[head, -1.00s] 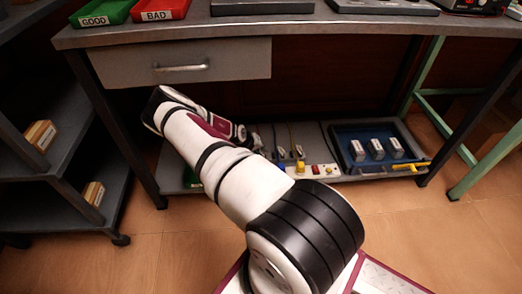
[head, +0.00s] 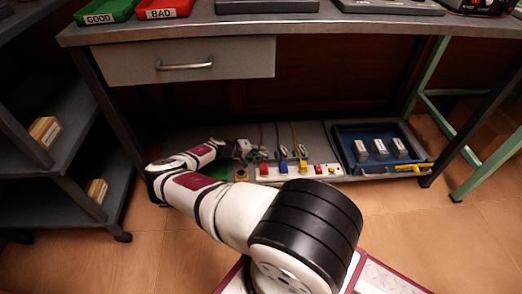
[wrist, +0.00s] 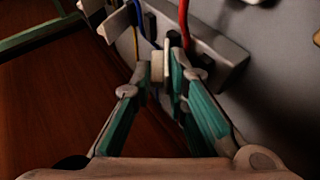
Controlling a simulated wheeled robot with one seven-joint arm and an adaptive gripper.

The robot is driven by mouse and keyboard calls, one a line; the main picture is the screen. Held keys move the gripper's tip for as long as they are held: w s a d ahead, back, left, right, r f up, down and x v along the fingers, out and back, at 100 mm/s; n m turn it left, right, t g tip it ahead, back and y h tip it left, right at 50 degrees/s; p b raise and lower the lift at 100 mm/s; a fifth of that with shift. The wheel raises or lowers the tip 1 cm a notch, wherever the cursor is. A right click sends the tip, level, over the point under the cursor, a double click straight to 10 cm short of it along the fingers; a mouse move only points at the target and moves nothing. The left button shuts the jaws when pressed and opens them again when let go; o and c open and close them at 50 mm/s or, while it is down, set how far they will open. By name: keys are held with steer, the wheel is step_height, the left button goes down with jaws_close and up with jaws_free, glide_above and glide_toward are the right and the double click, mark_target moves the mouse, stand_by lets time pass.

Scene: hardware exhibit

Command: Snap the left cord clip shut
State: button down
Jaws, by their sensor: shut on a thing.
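The left cord clip (wrist: 157,67), a small pale piece by the red cord (wrist: 183,18), sits between my fingertips in the wrist view. My gripper (wrist: 162,74) is shut on it, with teal-lined fingers on either side. Whether its flap is fully closed cannot be told. In the head view my gripper (head: 246,149) is low on the bottom shelf, beside the red cord's foot, and the left clip is mostly hidden. Two more white clips (head: 283,153) (head: 302,151) stand to the right by the blue and yellow cords; their flaps stick out in the wrist view (wrist: 116,24).
A white power strip (head: 325,170) with coloured plugs lies in front of the clips. A blue tray (head: 345,129) with several grey blocks is to the right. The table top and drawer (head: 182,60) overhang the shelf. A table leg (head: 122,135) stands to the left.

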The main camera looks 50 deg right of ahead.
steer(key=shift+w+f+n+g+h, duration=0.15)
steer(key=shift+f+n+g+h, duration=0.15)
steer(key=shift+g+h, duration=0.4)
steer(key=shift+a+g+h, duration=0.15)
steer(key=shift+g+h, duration=0.15)
steer(key=c, duration=1.7)
jaws_free()
steer(key=shift+o, duration=0.2)
steer(key=shift+f, duration=0.1)
steer(key=shift+v, duration=4)
